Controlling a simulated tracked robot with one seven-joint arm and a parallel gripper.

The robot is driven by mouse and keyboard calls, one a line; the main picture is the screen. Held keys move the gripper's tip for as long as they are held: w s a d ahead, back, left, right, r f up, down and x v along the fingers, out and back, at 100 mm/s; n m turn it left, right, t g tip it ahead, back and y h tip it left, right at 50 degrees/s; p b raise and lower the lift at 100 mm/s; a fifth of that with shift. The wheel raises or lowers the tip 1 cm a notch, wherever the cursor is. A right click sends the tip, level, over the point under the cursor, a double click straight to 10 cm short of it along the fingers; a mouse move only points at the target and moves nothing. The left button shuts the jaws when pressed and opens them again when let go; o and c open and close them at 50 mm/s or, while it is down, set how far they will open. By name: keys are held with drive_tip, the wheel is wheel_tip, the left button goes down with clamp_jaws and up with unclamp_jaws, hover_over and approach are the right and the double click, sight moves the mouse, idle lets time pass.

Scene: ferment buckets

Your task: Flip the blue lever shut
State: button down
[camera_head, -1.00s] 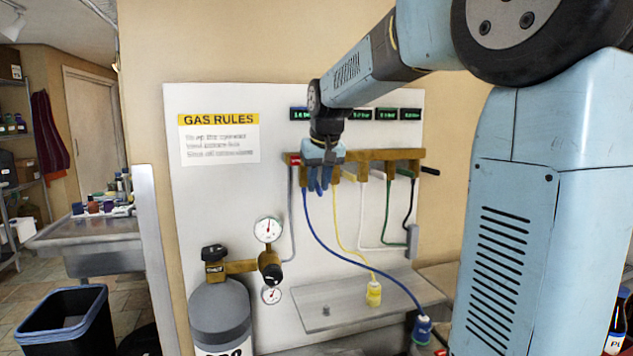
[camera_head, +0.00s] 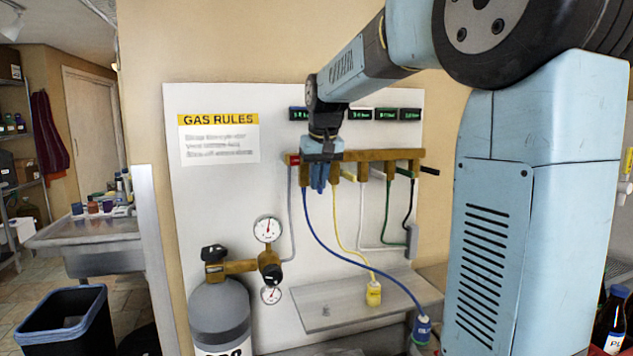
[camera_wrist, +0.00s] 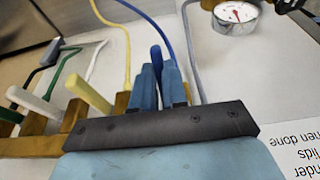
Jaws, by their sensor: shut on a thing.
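The blue lever (camera_wrist: 156,56) shows between the two blue fingers of my gripper (camera_wrist: 158,72) in the wrist view. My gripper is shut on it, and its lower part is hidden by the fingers. In the head view my gripper (camera_head: 318,186) hangs at the left part of the brass manifold (camera_head: 334,156), and the lever cannot be told apart from the fingers. The blue hose (camera_head: 328,245) runs down from there to a blue fitting (camera_head: 421,330).
Yellow (camera_wrist: 90,92), white (camera_wrist: 34,104) and other levers stand along the manifold beside my gripper. Their hoses hang below. A gas cylinder (camera_head: 219,315) with gauges (camera_head: 268,229) stands lower left. A sheet headed GAS RULES (camera_head: 219,138) is on the white board.

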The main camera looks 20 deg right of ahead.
drive_tip(key=shift+w+r+g, duration=0.15)
drive_tip(key=shift+r+g, duration=0.35)
drive_tip(key=shift+g, duration=0.4)
drive_tip(key=shift+w+r+g, duration=0.1)
drive_tip(key=shift+r+g, duration=0.4)
drive_tip(key=shift+g, duration=0.4)
drive_tip(key=c, duration=1.2)
unclamp_jaws()
drive_tip(key=shift+o, duration=0.2)
drive_tip(key=shift+r, duration=0.1)
wheel_tip(320, 180, up, 13)
drive_tip(key=shift+r, duration=0.2)
drive_tip(key=shift+w, duration=0.1)
